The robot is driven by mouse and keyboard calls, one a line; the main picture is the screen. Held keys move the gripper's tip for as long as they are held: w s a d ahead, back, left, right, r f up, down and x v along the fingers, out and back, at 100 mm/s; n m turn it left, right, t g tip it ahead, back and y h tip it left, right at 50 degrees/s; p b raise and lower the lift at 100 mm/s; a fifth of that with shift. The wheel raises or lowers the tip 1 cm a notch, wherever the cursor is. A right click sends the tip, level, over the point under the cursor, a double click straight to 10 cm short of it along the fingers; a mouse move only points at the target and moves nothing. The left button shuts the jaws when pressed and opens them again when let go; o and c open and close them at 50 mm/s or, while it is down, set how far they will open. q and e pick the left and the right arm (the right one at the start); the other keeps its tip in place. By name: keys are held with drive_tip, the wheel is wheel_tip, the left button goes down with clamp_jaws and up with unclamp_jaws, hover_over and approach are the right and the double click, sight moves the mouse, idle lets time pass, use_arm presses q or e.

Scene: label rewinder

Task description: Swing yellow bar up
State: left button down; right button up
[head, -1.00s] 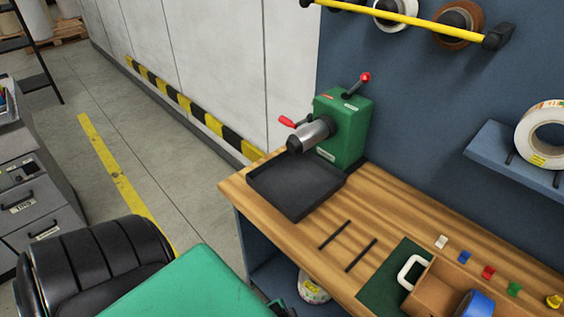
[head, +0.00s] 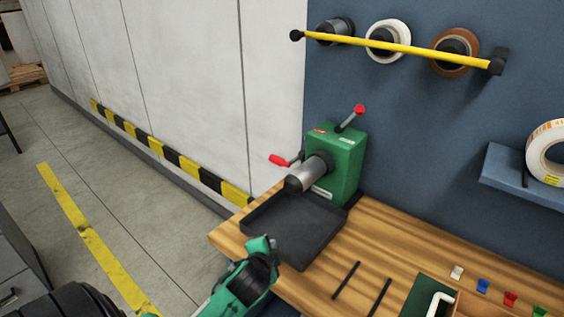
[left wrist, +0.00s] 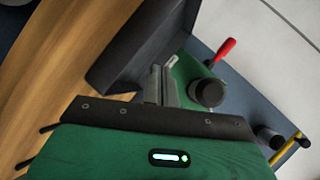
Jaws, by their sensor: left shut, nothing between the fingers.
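The yellow bar (head: 420,51) runs nearly level across the front of several rolls on the blue wall panel. Its right end sits in a black bracket (head: 498,61), and its left end has a black knob (head: 297,35). Part of the bar also shows at the lower right edge of the left wrist view (left wrist: 285,150). My left gripper (left wrist: 160,82) is shut and empty, with its fingers pointing toward the tray and green machine. It is well below the bar and not touching it. My green left arm shows at the bottom of the head view. My right gripper is out of view.
The green rewinder (head: 347,168) with red-knobbed levers stands on the wooden bench (head: 400,237), behind a black tray (head: 295,232). A dark roll (head: 336,27), a white roll (head: 387,40) and a brown roll (head: 456,52) hang on the wall. A shelf (head: 510,178) juts out at right.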

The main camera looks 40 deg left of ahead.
use_arm(q)
drive_tip(key=w+a+r+m+t+h, duration=0.1)
drive_tip(key=w+a+r+m+t, duration=0.3)
drive_tip(key=r, duration=0.7)
drive_tip(key=w+a+r+m+t+h, duration=0.1)
drive_tip(key=w+a+r+m+t, duration=0.3)
drive_tip(key=w+r+m, duration=0.4)
drive_tip(key=w+a+r+m+t+h, duration=0.1)
drive_tip(key=w+a+r+m+t, duration=0.3)
drive_tip(key=r+m, duration=0.8)
wheel_tip(320, 180, up, 3)
drive_tip(key=w+t, duration=0.1)
drive_tip(key=w, duration=0.1)
drive_tip(key=shift+w+h, duration=0.3)
drive_tip(key=shift+h, duration=0.1)
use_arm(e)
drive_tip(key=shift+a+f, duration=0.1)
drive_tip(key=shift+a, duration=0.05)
use_arm(q)
drive_tip(key=shift+w+a+r, duration=0.1)
drive_tip(key=shift+r, duration=0.05)
